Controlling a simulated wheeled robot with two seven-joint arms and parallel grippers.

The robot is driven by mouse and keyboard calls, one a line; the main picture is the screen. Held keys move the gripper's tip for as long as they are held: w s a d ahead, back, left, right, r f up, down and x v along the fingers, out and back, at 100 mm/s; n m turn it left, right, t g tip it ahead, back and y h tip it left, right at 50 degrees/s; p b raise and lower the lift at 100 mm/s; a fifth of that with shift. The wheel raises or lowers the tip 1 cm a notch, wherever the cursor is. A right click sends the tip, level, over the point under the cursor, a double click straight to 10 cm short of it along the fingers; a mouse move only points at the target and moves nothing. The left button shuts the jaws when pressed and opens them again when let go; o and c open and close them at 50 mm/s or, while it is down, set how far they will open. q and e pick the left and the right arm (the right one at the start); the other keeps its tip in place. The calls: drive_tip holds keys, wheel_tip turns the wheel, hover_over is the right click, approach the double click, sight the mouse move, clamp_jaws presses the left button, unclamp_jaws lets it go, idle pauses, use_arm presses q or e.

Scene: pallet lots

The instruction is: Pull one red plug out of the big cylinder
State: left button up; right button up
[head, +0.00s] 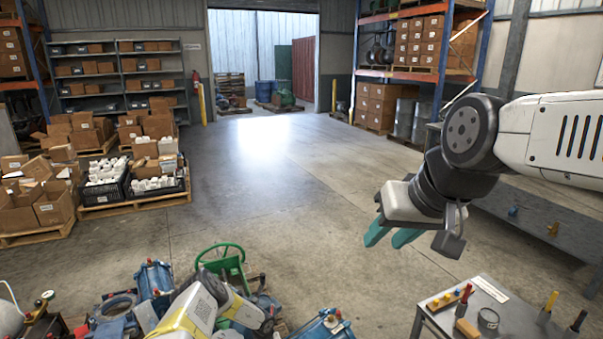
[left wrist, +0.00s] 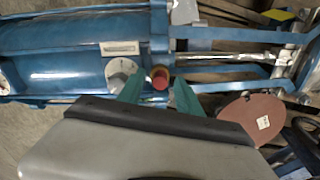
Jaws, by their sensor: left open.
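In the left wrist view a blue cylinder (left wrist: 55,50) lies across the upper left. A red plug (left wrist: 160,78) sits at its right end, beside a round pale cap. My left gripper (left wrist: 158,95) is open, with one green finger on each side of the red plug; I cannot tell whether they touch it. In the head view my left arm covers part of the blue machinery, and its fingertips are hidden. My right gripper (head: 392,238) hangs empty above the floor, its two teal fingers parted.
Blue machine parts (head: 152,280) and a green handwheel (head: 222,262) crowd around my left arm. A grey table (head: 450,323) with small tools stands at the lower right. Loaded pallets (head: 130,200) stand at the left. The floor between is clear.

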use_arm(q)
clamp_jaws()
drive_tip(key=shift+r, duration=0.1)
idle(1.4)
drive_tip(key=shift+s+a+r, duration=0.1)
drive_tip(key=shift+r, duration=1.35)
drive_tip(key=shift+s+a+r, duration=0.1)
drive_tip(key=shift+r, duration=1.35)
